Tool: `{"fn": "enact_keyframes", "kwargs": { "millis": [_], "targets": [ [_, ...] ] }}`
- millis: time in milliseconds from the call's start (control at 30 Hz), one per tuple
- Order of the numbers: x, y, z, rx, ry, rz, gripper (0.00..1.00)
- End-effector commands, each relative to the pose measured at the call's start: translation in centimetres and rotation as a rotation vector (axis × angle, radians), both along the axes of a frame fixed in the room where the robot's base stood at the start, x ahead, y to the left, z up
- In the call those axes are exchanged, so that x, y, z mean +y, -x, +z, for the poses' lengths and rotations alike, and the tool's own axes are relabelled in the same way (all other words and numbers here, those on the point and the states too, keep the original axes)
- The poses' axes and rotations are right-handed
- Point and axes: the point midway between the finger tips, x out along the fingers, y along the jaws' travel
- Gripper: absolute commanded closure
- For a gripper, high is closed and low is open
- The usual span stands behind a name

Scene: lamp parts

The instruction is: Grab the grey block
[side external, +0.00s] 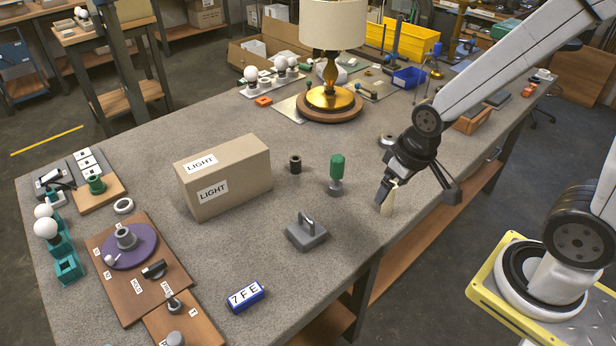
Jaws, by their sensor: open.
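The grey block (306,234) sits on the table near the front middle, a squat slab with an upright handle-like loop on top. My gripper (418,197) is open, right of the block and clearly apart from it, low over the table's right front edge.
A green-topped peg (337,170) and a dark cylinder (295,163) stand behind the block. A cardboard LIGHT box (225,176) stands to its left, and a blue 7FE block (246,295) lies front left. Bare table surrounds the grey block.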

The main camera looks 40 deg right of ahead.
Motion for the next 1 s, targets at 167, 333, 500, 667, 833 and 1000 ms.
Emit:
{"fn": "enact_keyframes", "kwargs": {
  "millis": [167, 333, 500, 667, 833, 1000],
  "targets": [
    [0.0, 0.0, 0.0, 0.004, -0.003, -0.007, 0.0],
    [-0.1, -0.2, -0.6, 0.047, -0.03, -0.066, 0.0],
    [0.0, -0.7, -1.8, 0.15, -0.098, -0.208, 0.0],
    [0.4, -1.5, -3.3, 0.284, -0.201, -0.393, 0.0],
    [1.2, -2.6, -5.0, 0.436, -0.33, -0.596, 0.0],
    [2.1, -4.2, -6.6, 0.581, -0.473, -0.789, 0.0]
  ]
}}
